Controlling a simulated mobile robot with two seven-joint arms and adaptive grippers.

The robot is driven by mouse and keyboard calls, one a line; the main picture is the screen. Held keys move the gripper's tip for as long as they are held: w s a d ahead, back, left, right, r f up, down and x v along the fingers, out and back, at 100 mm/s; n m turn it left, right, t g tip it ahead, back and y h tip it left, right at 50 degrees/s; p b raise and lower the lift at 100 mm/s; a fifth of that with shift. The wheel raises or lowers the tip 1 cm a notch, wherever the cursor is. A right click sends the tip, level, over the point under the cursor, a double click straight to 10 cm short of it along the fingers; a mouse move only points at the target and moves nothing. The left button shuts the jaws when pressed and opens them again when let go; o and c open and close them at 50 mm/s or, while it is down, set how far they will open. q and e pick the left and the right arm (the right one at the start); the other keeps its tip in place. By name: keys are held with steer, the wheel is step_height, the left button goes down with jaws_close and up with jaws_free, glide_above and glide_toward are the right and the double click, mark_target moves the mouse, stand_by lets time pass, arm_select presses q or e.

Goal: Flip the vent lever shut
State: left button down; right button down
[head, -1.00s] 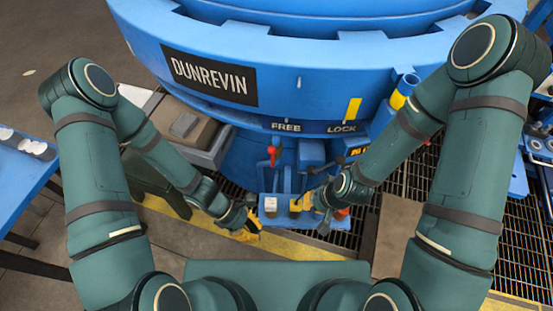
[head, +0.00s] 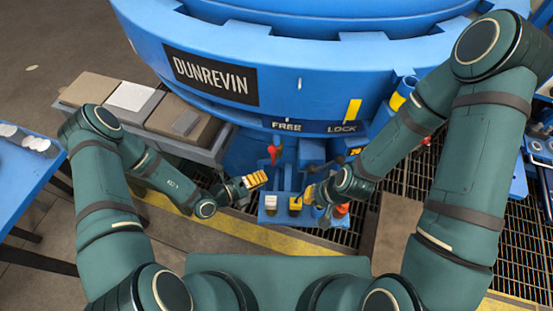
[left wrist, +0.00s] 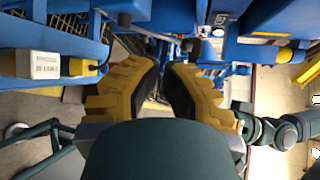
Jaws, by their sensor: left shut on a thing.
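Two small levers show in the head view; no readable label says which is the vent lever. One has a red knob (head: 272,150) and stands on the blue furnace fixture below the word FREE. The other has a dark knob (head: 340,160), farther right. My left gripper (head: 256,180) is just below and left of the red knob, its yellow fingers shut. In the left wrist view the fingers (left wrist: 164,72) come close together; what they hold is hidden. My right gripper (head: 318,192) is at the right of the blue bracket, its fingers too small to read.
A FREE/LOCK plate (head: 310,127) with a yellow pointer (head: 353,109) is above. Boxes on a grey bench (head: 185,148) stand left. Floor grating lies beneath.

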arm_select(q)
steer(key=shift+d, duration=0.1)
steer(key=b, duration=0.1)
glide_above(275, 160)
steer(key=s, duration=0.4)
steer(key=shift+w+d+f, duration=0.15)
steer(key=shift+d+f, duration=0.1)
steer(key=shift+f, duration=0.4)
steer(key=shift+b, duration=0.3)
steer(key=shift+a+h+b, duration=0.25)
steer(key=shift+h+b, duration=0.05)
steer(key=shift+h, duration=0.1)
